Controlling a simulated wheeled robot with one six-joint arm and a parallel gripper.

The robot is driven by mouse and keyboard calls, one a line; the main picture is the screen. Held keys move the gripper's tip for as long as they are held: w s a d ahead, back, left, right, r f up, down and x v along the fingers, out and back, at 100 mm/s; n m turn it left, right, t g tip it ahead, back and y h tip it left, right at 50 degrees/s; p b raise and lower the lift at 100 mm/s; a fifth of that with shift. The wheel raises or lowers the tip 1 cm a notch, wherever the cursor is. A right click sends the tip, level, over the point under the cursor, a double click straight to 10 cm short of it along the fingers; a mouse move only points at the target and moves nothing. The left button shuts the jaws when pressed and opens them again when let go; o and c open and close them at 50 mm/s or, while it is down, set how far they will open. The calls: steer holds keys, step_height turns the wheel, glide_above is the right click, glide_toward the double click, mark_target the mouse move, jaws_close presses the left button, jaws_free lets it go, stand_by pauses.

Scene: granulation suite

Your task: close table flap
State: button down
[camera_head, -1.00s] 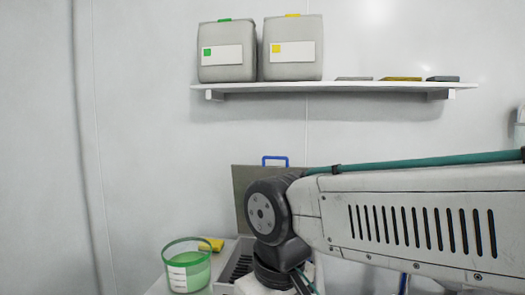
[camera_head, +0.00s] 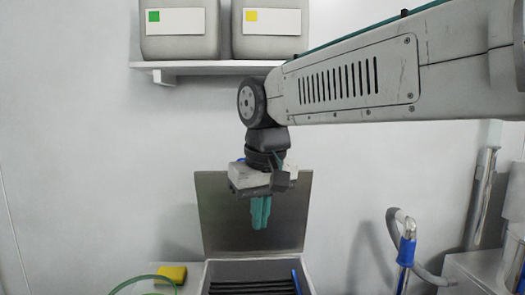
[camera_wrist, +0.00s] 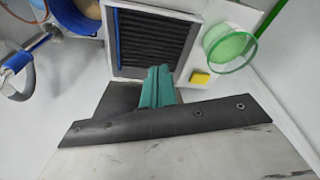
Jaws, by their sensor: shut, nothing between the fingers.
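The table flap (camera_head: 222,215) is a grey metal panel standing upright, open, at the back of a light-framed table opening (camera_head: 240,268) with dark slats inside. The opening and its slats also show in the wrist view (camera_wrist: 150,45). My gripper (camera_head: 261,222) hangs pointing down in front of the flap, above the opening. Its teal fingers are together and hold nothing. They also show in the wrist view (camera_wrist: 158,85). My wrist overlaps the flap's top edge, and I cannot tell whether the fingers touch the panel.
A green-rimmed clear tub (camera_wrist: 230,48) and a yellow block (camera_head: 172,273) sit beside the opening, left in the head view. A blue strip (camera_head: 296,281) lies along the opening's right side. A shelf (camera_head: 195,67) with two grey canisters is above. A blue-gripped hose (camera_head: 406,250) stands right.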

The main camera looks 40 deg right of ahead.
steer(key=w+d+r+m+t+h, duration=0.1)
steer(key=w+d+r+m, duration=0.1)
steer(key=w+d+r, duration=0.8)
steer(key=w+d+r+m+h, duration=0.1)
steer(key=w+d+r+m, duration=0.2)
steer(key=w+d+r, duration=0.7)
steer(key=w+a+f, duration=0.1)
steer(key=f, duration=0.3)
steer(key=w+a+f, duration=0.1)
steer(key=f, duration=0.3)
steer(key=w+a+f, duration=0.1)
steer(key=f, duration=0.4)
steer(key=shift+w, duration=0.2)
steer(key=shift+s+a+f, duration=0.2)
steer(key=shift+s+a, duration=0.05)
steer(key=shift+s, duration=0.1)
steer(key=shift+a, duration=0.1)
